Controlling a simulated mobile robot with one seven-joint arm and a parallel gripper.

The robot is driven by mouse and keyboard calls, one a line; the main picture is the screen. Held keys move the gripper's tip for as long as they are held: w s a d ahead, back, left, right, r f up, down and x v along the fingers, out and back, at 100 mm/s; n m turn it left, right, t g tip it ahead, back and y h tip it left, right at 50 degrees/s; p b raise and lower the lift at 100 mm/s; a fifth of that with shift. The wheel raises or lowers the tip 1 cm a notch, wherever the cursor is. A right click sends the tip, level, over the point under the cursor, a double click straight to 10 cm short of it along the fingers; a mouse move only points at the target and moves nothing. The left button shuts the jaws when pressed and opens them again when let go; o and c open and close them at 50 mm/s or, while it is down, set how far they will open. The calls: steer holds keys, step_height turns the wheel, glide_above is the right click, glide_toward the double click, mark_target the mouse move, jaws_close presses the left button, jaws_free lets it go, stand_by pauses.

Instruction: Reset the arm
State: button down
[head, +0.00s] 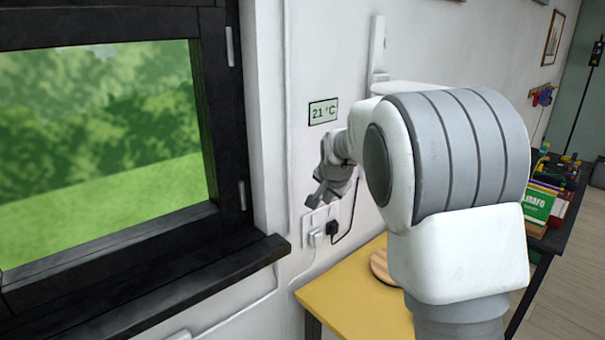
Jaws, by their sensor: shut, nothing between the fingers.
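My gripper (316,200) shows small in the head view, at the far end of my arm, left of the large white and grey arm link. It is shut with nothing held. It appears close to the white wall, below the temperature display (323,112) reading 21 °C and just above the wall socket plate (308,225). I cannot tell whether it touches the wall. My arm link hides part of the wall and table behind it.
A black plug (332,229) with a cable sits at the sockets. A yellow table (345,298) below bears a round wooden board (381,266). A dark-framed window with a black sill (150,290) is at left. A dark bench (555,236) with books and tools is at right.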

steer(key=s+d+r+n+g, duration=0.15)
steer(key=s+r, duration=0.25)
steer(key=s, duration=0.7)
steer(key=s+r+n+t, duration=0.1)
steer(key=s+r+n, duration=0.2)
steer(key=s, duration=0.8)
steer(key=s+f+n, duration=0.2)
steer(key=s, duration=0.7)
steer(key=s+f+n+g, duration=0.1)
steer(key=s+n, duration=0.1)
steer(key=s, duration=0.7)
steer(key=shift+f, duration=0.35)
